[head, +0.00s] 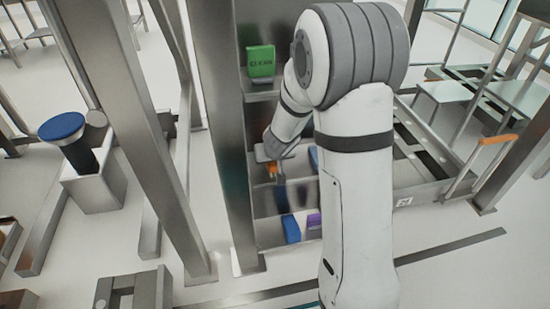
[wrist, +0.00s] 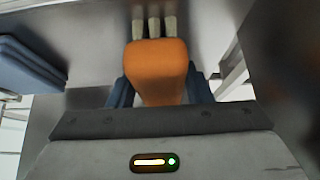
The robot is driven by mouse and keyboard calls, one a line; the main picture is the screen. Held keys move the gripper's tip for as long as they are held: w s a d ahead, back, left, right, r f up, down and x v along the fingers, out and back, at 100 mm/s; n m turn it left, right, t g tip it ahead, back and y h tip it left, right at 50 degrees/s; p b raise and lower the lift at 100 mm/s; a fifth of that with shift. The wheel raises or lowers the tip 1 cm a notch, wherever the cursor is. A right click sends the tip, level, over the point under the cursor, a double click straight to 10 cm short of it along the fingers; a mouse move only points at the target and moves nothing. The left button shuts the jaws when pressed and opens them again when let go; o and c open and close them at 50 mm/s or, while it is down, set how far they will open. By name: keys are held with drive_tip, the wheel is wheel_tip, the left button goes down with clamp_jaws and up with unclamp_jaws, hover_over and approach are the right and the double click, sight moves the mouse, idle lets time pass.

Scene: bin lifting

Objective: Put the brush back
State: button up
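The brush has an orange body (wrist: 158,72) and pale bristle tufts (wrist: 154,27) at its far end in the wrist view. My gripper (wrist: 158,90) has a dark blue finger against each side of the orange body and appears shut on it. In the head view the brush shows as a small orange patch (head: 272,169) under my gripper (head: 270,160), in front of the middle level of the steel shelf unit (head: 262,204). My arm hides part of the shelf. I cannot tell whether the brush touches a shelf surface.
A green box (head: 261,62) stands on the upper shelf. A blue box (head: 291,228) and a purple box (head: 314,221) are on the lower shelf. A blue item (wrist: 28,65) lies left of my gripper. Steel posts (head: 140,120) stand left of the unit.

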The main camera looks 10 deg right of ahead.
drive_tip(key=o, duration=0.3)
drive_tip(key=shift+r, duration=0.25)
drive_tip(key=p+v, duration=0.8)
drive_tip(key=v, duration=0.4)
drive_tip(key=s+r+g, duration=0.1)
drive_tip(key=s+r, duration=0.2)
drive_tip(key=s, duration=0.4)
drive_tip(key=s+d+r+g, duration=0.1)
drive_tip(key=s+r+g, duration=0.1)
drive_tip(key=s, duration=0.5)
drive_tip(key=s+r+g, duration=0.2)
drive_tip(key=s+r, duration=0.2)
drive_tip(key=s, duration=0.3)
drive_tip(key=shift+s+d+r, duration=0.15)
drive_tip(key=shift+s+r, duration=0.05)
drive_tip(key=shift+s, duration=0.1)
